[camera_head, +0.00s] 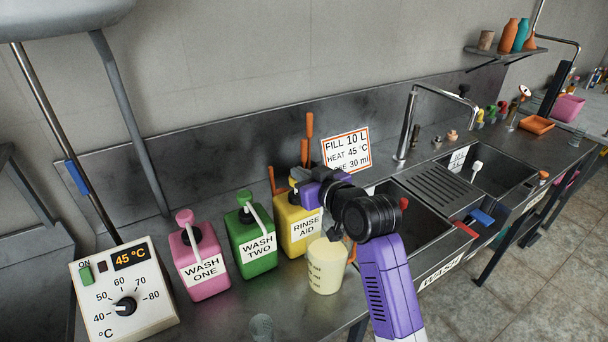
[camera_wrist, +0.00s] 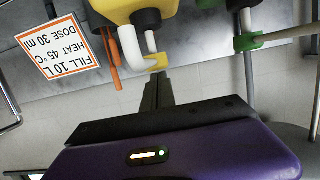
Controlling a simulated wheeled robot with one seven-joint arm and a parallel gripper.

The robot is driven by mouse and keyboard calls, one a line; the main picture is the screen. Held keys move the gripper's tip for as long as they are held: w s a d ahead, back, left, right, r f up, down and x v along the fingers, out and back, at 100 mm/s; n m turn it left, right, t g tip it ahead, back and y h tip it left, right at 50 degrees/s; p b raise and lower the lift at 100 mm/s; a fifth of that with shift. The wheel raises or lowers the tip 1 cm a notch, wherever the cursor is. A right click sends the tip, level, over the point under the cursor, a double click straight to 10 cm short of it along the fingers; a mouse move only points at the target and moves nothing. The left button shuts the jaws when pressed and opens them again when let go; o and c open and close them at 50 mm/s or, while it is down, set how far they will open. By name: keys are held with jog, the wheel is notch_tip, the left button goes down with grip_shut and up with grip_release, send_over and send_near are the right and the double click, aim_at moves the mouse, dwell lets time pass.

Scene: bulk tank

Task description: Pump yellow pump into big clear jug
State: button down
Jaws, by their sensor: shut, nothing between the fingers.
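The yellow pump (camera_head: 297,228), labelled RINSE AID, stands upright on the counter, third in a row of bottles. Its head is mostly hidden by my arm in the head view. In the upside-down wrist view, the yellow pump (camera_wrist: 115,10) shows a black collar, a white curved spout and a small yellow head. My gripper (camera_wrist: 158,82) is shut and empty, with its tips close to that head; I cannot tell whether they touch. It is partly hidden in the head view (camera_head: 303,188). The clear jug (camera_head: 327,268), pale yellowish with markings, stands in front of the yellow pump.
The green pump (camera_head: 250,240) and pink pump (camera_head: 200,265) stand left of the yellow one. A small clear cup (camera_head: 261,328) is near the front edge. A temperature box (camera_head: 124,290) is far left. A sign (camera_head: 346,148) and sinks (camera_head: 425,225) lie to the right.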

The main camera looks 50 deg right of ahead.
notch_tip(320, 180, up, 2)
jog(key=shift+r+p, duration=0.2)
jog(key=shift+p, duration=0.25)
jog(key=shift+s+a+f+b, duration=0.15)
jog(key=shift+s+b, duration=0.25)
jog(key=shift+s, duration=0.2)
jog(key=shift+s+a+f+b, duration=0.15)
jog(key=shift+s+b, duration=0.25)
jog(key=shift+s, duration=0.2)
jog(key=b+v, duration=0.1)
jog(key=v, duration=0.6)
jog(key=shift+s+r, duration=0.25)
jog(key=shift+r, duration=0.05)
notch_tip(320, 180, up, 2)
jog(key=shift+r+b, duration=0.15)
jog(key=shift+b, duration=0.35)
jog(key=shift+w, duration=0.15)
